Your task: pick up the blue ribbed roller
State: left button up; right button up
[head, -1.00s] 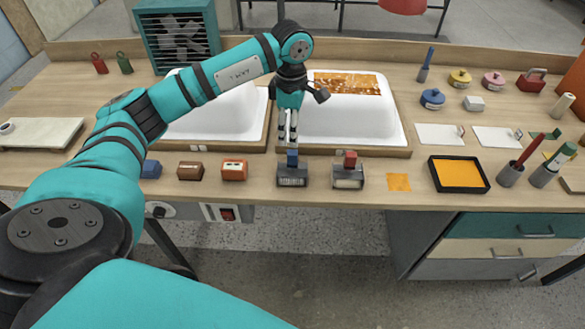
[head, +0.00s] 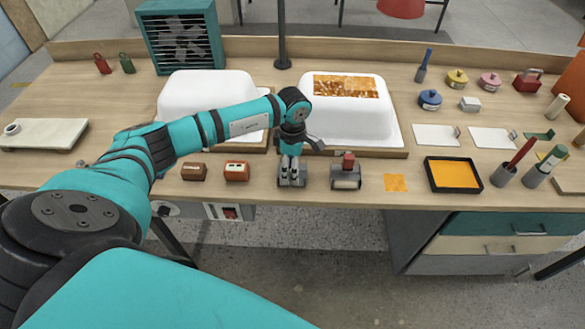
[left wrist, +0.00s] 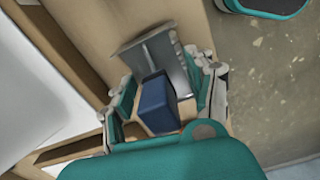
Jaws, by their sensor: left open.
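The blue ribbed roller (head: 291,184) stands near the table's front edge in the head view, mostly hidden by my left gripper. In the left wrist view its blue block-shaped handle (left wrist: 157,103) and grey frame (left wrist: 160,52) show; any ribs are hard to make out. My left gripper (head: 291,177) points down over the roller. It is open, with one finger on each side of the blue handle; I cannot tell whether either finger touches it. My right gripper is not in view.
A similar roller with a red handle (head: 347,171) stands close on the right. A brown block (head: 194,171) and an orange block (head: 236,171) stand to the left. Behind are two white tub shells (head: 205,92) (head: 352,118). A black tray with orange (head: 454,175) lies further right.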

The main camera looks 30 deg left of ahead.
pick_arm(q)
jog(key=shift+c, duration=0.2)
grip_shut()
jog(key=shift+r, duration=0.15)
dwell(0.3)
jog(key=shift+w+r+b, duration=0.1)
jog(key=shift+r+b, duration=0.25)
jog(key=shift+r, duration=0.2)
notch_tip(320, 180, up, 2)
jog(key=shift+r+b, duration=0.15)
jog(key=shift+b, duration=0.45)
jog(key=s+d+b, duration=0.1)
jog(key=s+d, duration=0.1)
jog(key=s, duration=0.5)
jog(key=s+d+r+b, duration=0.1)
jog(key=s+d+b, duration=0.1)
jog(key=s, duration=0.6)
jog(key=shift+s+d+r, duration=0.2)
jog(key=shift+d+r, duration=0.05)
jog(key=shift+d, duration=0.3)
